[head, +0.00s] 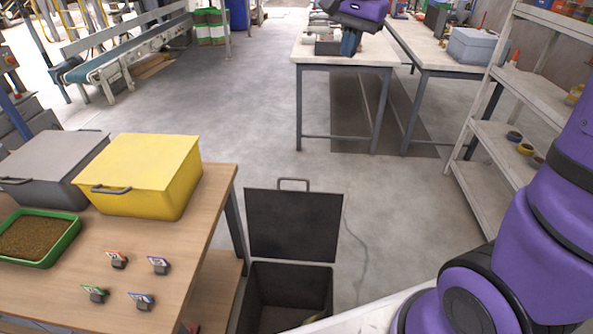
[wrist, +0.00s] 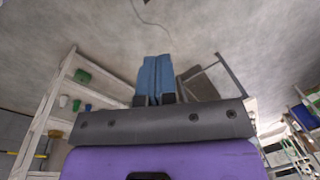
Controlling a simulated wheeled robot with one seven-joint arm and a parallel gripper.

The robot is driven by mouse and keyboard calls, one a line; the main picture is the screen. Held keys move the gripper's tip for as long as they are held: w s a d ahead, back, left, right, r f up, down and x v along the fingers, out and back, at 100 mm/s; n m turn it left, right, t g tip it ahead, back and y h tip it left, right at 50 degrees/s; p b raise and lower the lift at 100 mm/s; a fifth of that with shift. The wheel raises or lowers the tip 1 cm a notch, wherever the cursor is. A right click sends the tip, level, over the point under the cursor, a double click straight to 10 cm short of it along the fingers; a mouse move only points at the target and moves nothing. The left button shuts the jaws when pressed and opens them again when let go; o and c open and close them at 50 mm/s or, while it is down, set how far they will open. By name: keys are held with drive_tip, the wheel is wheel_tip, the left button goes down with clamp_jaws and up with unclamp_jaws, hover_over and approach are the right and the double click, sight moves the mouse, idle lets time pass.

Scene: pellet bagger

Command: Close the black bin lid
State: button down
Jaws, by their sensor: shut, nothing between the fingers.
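The black bin (head: 288,300) stands on the floor to the right of the wooden table, at the bottom middle of the head view. Its lid (head: 294,225) is open and stands up at the bin's far side, with a handle on its top edge. My gripper (head: 350,42) is high at the top of the head view, far from the bin and lid. In the wrist view its blue fingers (wrist: 155,78) are together and empty. The bin and lid cannot be made out in the wrist view.
A wooden table (head: 222,192) at left holds a yellow lidded bin (head: 140,172), a grey bin (head: 50,165), a green tray (head: 75,250) of pellets and several small clips. White tables (head: 345,58) and shelves (head: 490,130) stand at the back and right. The floor beyond the lid is clear.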

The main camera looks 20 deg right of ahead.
drive_tip(key=w+a+f+m+g, duration=0.15)
drive_tip(key=w+f+m, duration=0.35)
drive_tip(key=w+f, duration=0.7)
drive_tip(key=w+a+f+m+g, duration=0.1)
drive_tip(key=w+f+m+g, duration=0.3)
drive_tip(key=w+f, duration=0.8)
wheel_tip(320, 180, down, 12)
drive_tip(key=m, duration=0.4)
drive_tip(key=s+a+f, duration=0.3)
drive_tip(key=s+f, duration=0.3)
drive_tip(key=f, duration=0.3)
drive_tip(key=shift+s+a, duration=0.15)
drive_tip(key=shift+s, duration=0.2)
